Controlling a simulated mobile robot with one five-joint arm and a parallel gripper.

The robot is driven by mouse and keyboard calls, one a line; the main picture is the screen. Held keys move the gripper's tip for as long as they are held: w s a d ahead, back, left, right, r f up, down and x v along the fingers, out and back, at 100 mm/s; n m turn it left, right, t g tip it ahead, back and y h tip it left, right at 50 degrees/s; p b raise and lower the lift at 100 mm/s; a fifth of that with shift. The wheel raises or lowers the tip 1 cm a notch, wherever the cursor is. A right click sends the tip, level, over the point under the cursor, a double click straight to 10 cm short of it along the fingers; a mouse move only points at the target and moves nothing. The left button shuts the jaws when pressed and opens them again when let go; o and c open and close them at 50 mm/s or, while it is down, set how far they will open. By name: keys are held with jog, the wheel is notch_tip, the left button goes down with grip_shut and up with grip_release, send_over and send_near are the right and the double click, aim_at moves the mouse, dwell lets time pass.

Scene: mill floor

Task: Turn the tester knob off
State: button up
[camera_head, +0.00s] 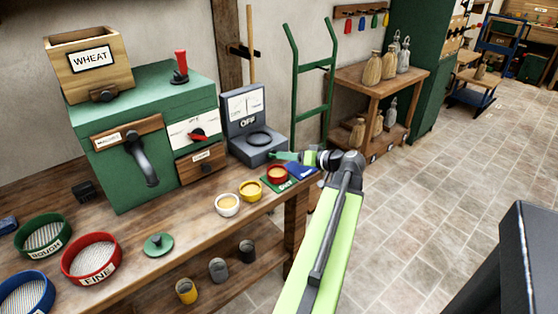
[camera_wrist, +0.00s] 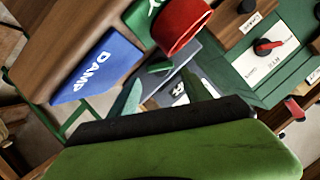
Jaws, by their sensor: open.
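The tester appears to be the grey box (camera_head: 258,152) with a raised lid, on the bench right of the green mill. A dark ring (camera_head: 259,138) lies on its top, and its lid panel reads OFF.
The green mill (camera_head: 140,95) has a red pointer knob (camera_head: 197,135) on a white plate. A red bowl (camera_head: 277,174), yellow bowl (camera_head: 250,190) and white bowl (camera_head: 228,204) stand near my gripper. A blue DAMP card (camera_wrist: 97,68) lies close by. A green hand truck (camera_head: 314,66) stands behind.

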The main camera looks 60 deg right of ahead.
aim_at(274, 156)
jog(key=b+x, duration=0.1)
jog(key=x, duration=0.4)
